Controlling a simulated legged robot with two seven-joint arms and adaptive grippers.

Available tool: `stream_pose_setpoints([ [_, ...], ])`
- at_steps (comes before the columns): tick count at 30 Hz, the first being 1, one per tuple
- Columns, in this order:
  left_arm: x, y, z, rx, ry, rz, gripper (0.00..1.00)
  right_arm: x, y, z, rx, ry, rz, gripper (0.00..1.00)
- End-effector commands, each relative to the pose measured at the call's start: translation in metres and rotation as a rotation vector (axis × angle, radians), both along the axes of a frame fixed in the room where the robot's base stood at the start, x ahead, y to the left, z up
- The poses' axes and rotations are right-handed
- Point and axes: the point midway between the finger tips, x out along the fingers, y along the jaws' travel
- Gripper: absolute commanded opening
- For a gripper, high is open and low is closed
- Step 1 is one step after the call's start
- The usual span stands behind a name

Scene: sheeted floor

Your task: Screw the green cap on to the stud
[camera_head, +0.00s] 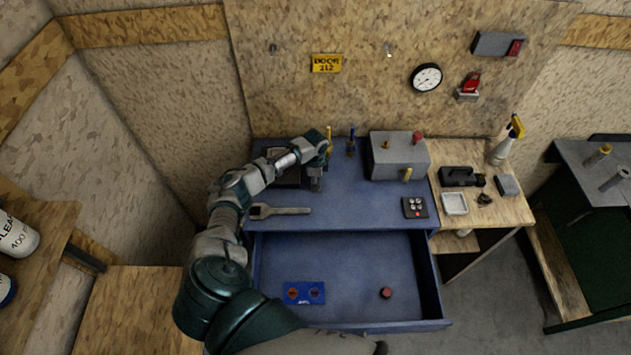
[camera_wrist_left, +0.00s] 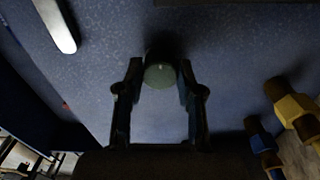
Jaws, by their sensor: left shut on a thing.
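My left gripper (camera_wrist_left: 160,80) is shut on a round, dull green cap (camera_wrist_left: 160,76), which sits between its two fingers in the left wrist view. In the head view my left gripper (camera_head: 317,176) is over the back left part of the blue bench top, and the cap cannot be made out there. A dark shadow lies just beyond the cap on the blue surface. I cannot make out the stud; whether it is under the cap is hidden. My right gripper is not in view.
Yellow (camera_head: 330,139) and blue (camera_head: 351,139) upright handles stand behind the gripper. A grey box (camera_head: 398,158) stands to the right, a wrench (camera_head: 278,211) lies in front. The open drawer (camera_head: 350,265) holds a red round piece (camera_head: 386,293) and a blue plate (camera_head: 304,293).

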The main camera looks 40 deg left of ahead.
Motion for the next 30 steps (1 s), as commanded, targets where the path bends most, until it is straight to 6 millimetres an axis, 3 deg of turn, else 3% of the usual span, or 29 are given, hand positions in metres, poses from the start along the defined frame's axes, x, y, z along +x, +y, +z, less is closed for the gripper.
stream_pose_setpoints([
  [15, 0.000, 0.000, 0.000, -0.003, -0.006, -0.948, 0.00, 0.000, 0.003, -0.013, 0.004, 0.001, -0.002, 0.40],
  [19, 0.000, 0.000, 0.001, -0.003, -0.007, -1.051, 0.00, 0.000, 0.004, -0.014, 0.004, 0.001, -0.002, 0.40],
  [26, 0.001, 0.000, 0.002, -0.003, -0.008, -1.061, 0.00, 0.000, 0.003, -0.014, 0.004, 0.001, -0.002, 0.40],
  [27, 0.001, 0.000, 0.002, -0.003, -0.008, -1.061, 0.47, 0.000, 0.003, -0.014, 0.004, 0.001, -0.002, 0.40],
  [30, 0.001, 0.000, 0.002, -0.002, -0.007, -1.060, 0.66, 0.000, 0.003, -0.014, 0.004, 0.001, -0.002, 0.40],
])
